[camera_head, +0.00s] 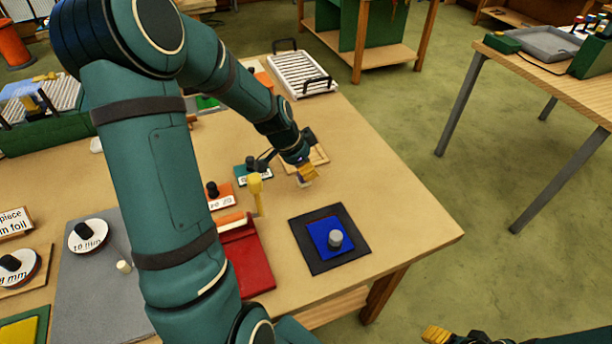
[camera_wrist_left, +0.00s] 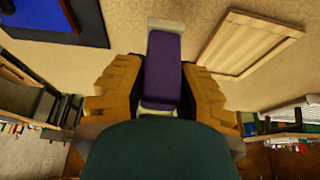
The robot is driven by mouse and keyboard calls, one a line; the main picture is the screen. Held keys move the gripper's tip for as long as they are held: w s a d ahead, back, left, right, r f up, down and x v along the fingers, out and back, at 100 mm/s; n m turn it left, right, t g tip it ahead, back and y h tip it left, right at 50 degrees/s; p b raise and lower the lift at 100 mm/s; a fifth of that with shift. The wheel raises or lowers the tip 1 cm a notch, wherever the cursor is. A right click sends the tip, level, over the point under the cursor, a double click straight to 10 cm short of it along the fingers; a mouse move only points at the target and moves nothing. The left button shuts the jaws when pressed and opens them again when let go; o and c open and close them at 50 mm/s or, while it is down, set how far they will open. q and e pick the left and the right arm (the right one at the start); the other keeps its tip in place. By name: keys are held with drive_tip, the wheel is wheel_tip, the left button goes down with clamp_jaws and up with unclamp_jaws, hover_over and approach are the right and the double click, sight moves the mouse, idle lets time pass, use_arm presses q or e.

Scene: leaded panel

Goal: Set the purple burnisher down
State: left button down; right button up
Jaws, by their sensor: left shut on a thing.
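The purple burnisher (camera_wrist_left: 162,72) is between the yellow fingers of my left gripper (camera_wrist_left: 160,92) in the left wrist view. The gripper is shut on it, and a pale end of the burnisher shows beyond the purple part. In the head view my left gripper (camera_head: 306,173) is low over the table, and a small pale tip shows below it. I cannot tell whether the burnisher touches the table. My right gripper (camera_head: 437,334) shows only in part at the bottom edge of the head view, so its opening is unclear.
A light wooden frame (camera_head: 320,157) lies just beyond the left gripper. A black mat with a blue square (camera_head: 320,228) and grey knob lies nearer. A red tray (camera_head: 250,262) and a yellow upright tool (camera_head: 256,192) stand left. The table's right side is bare.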

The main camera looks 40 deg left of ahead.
use_arm(q)
drive_tip(key=shift+f, duration=1.55)
drive_tip(key=shift+f+b, duration=0.1)
drive_tip(key=shift+b, duration=0.3)
drive_tip(key=c, duration=0.8)
unclamp_jaws()
drive_tip(key=shift+r+p, duration=0.3)
drive_tip(key=shift+r, duration=0.1)
drive_tip(key=p+v, duration=0.1)
drive_tip(key=v, duration=1)
drive_tip(key=shift+s+a+r, duration=0.1)
drive_tip(key=shift+s+r, duration=0.05)
drive_tip(key=shift+r, duration=0.05)
